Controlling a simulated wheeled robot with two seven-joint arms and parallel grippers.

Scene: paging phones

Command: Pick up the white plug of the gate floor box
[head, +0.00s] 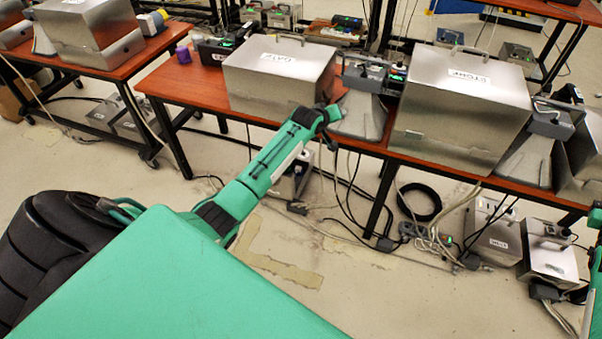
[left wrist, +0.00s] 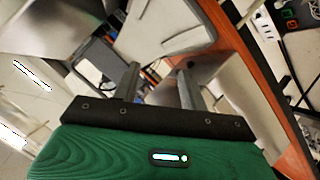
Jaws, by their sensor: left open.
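My left gripper (left wrist: 158,78) is open in the left wrist view, with nothing visible between its two grey fingers. In the head view my left arm reaches to the table's front edge, beside a grey horn (head: 360,117); its fingers cannot be made out there. A metal floor box (head: 292,183) stands under the table, below the metal case labelled GATE (head: 265,85), and is partly hidden behind my left arm. Its label cannot be read. I cannot make out the white plug in either view. My right gripper is out of view; only green parts of mine show at the right edge.
The wooden table (head: 195,88) carries the cases and horns, and its edge (left wrist: 250,75) is close by in the left wrist view. A second metal case (head: 463,110) stands to the right. Black cables, a cable coil (head: 419,202) and more boxes (head: 493,237) are on the floor.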

